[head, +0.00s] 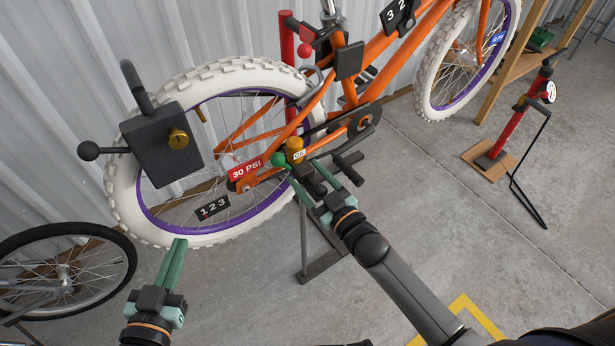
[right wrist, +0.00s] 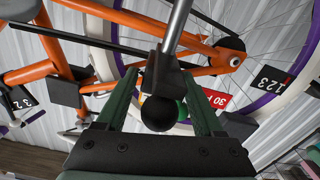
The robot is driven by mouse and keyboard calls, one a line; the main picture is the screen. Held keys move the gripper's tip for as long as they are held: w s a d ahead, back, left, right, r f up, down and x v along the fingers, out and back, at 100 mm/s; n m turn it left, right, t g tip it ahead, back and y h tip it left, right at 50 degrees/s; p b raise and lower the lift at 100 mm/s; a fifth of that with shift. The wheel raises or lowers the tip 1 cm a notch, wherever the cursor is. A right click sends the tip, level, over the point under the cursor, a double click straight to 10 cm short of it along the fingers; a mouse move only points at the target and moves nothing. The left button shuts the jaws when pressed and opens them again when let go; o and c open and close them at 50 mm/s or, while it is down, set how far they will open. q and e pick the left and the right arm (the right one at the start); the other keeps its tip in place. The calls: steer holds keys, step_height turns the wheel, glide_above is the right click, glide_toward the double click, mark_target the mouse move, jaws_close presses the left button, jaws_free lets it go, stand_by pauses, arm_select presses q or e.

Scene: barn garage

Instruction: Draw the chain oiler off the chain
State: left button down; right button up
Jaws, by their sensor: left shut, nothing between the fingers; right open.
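The chain oiler (head: 296,152), an orange-yellow body with a pale label, sits by the chain near the orange bike's rear wheel. A green ball (head: 278,160) is beside it; I cannot tell whether they are joined. My right gripper (head: 303,169) is open, its fingertips close to the oiler. In the right wrist view, a black ball and block (right wrist: 160,110) show between the open fingers (right wrist: 162,74), with the green ball (right wrist: 181,110) partly hidden behind. The oiler is mostly hidden there. My left gripper (head: 178,243) is shut and empty, low in front of the rear wheel.
The white rear tyre (head: 120,190) stands left of the oiler, with a black box (head: 160,150) in front of it. A red pump (head: 510,120) stands at the right. A small wheel (head: 65,270) is at the lower left.

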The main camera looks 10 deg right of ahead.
steer(key=shift+w, duration=0.15)
jaws_close()
stand_by(0.6)
steer(key=shift+r, duration=0.1)
